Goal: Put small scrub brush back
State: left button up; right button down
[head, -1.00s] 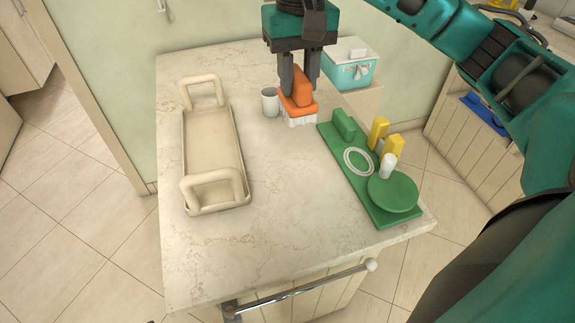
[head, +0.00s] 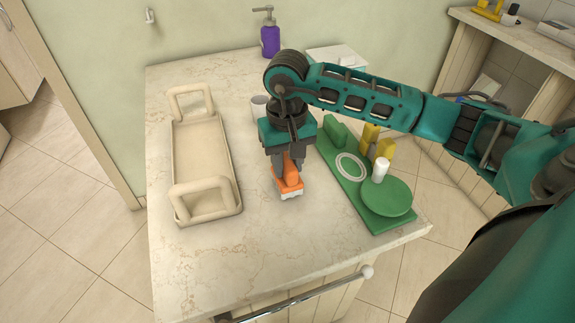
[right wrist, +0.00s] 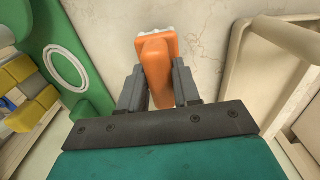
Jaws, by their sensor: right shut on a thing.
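The small orange scrub brush (head: 288,186) has white bristles pointing down. My right gripper (head: 287,160) is shut on its orange handle. In the right wrist view the brush (right wrist: 156,62) sits upright between the two grey fingers of the gripper (right wrist: 158,88). The brush is over the middle of the counter; whether its bristles touch the surface I cannot tell. A beige tray (head: 176,165) with two raised handles stands left of the brush. A green board (head: 352,188) lies to the right. My left gripper is not in view.
The green board carries a white ring (head: 351,167), yellow blocks (head: 385,149), a white cylinder (head: 380,170) and a round green disc (head: 386,197). The front counter (head: 250,260) is clear.

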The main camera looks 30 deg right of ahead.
aim_at(287, 161)
jog(key=shift+f, duration=0.6)
jog(key=shift+f, duration=0.2)
jog(key=c, duration=0.8)
grip_release()
jog(key=shift+r, duration=0.15)
jog(key=shift+r, duration=0.25)
notch_tip(287, 161, up, 12)
jog(key=shift+f, duration=0.2)
